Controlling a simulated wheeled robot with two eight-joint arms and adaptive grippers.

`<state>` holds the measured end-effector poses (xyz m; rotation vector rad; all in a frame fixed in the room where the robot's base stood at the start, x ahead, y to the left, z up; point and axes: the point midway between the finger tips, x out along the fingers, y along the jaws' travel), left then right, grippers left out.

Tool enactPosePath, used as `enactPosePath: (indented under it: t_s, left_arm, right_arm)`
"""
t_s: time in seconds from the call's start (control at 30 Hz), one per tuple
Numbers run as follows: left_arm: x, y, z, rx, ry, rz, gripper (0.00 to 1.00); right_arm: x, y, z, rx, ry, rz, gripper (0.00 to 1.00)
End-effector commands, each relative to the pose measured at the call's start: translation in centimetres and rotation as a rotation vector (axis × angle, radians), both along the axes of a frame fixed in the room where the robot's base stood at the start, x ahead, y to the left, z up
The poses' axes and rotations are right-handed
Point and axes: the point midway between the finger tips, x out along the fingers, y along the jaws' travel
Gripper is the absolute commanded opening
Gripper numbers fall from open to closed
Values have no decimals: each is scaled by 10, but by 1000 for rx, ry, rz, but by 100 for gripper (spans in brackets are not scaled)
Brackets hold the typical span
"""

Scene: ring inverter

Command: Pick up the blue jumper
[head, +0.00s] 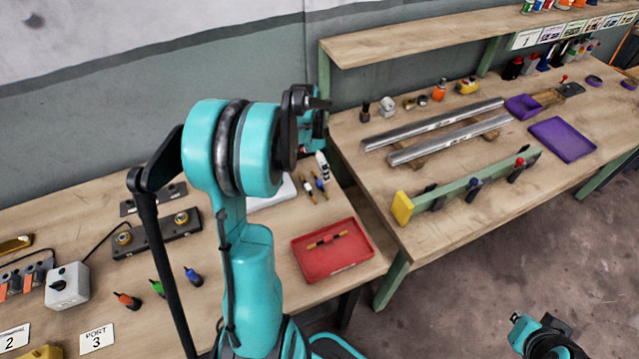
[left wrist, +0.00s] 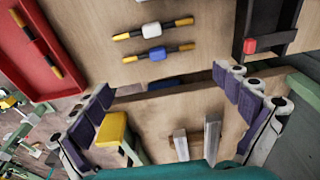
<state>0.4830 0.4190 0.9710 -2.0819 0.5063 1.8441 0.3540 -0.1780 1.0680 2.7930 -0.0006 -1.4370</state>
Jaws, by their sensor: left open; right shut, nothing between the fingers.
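The blue jumper (head: 320,183), a short bar with a blue middle and dark-and-yellow ends, lies on the near wooden table right of my left arm. It also shows in the left wrist view (left wrist: 157,54), beside a similar bar with a white middle (left wrist: 152,29). My left gripper (head: 314,118) is raised above the table. Its purple-padded fingers (left wrist: 165,84) are spread wide with nothing between them, and they are apart from the blue jumper. My right gripper (head: 522,326) is shut and empty at the lower right, partly cut off, above the floor.
A red tray (head: 305,267) holding a red-middled jumper (head: 327,240) sits near the blue jumper. A gap separates the two tables. On the far table are a green rail (head: 465,183) with a yellow end, and metal bars (head: 435,124).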

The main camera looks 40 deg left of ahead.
Motion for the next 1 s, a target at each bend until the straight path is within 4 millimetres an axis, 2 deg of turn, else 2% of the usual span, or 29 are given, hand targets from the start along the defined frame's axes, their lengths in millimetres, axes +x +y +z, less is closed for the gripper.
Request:
enactPosePath:
  t_s: [0.37, 0.6, 0.83, 0.87, 1.0]
  left_arm:
    - [3, -2, -41, 0, 1, -2, 100]
    - [5, -5, -75, -1, 0, -2, 100]
    - [5, -5, -76, -1, 0, -1, 100]
    - [5, -5, -76, -1, 0, -1, 95]
    - [5, -5, -76, -1, 0, -1, 58]
  right_arm:
    - [0, 0, -16, 0, 0, 0, 0]
    - [0, 0, -30, 0, 0, 0, 0]
    - [0, 0, -29, 0, 0, 0, 0]
    - [0, 0, -29, 0, 0, 0, 0]
    - [0, 0, -29, 0, 0, 0, 0]
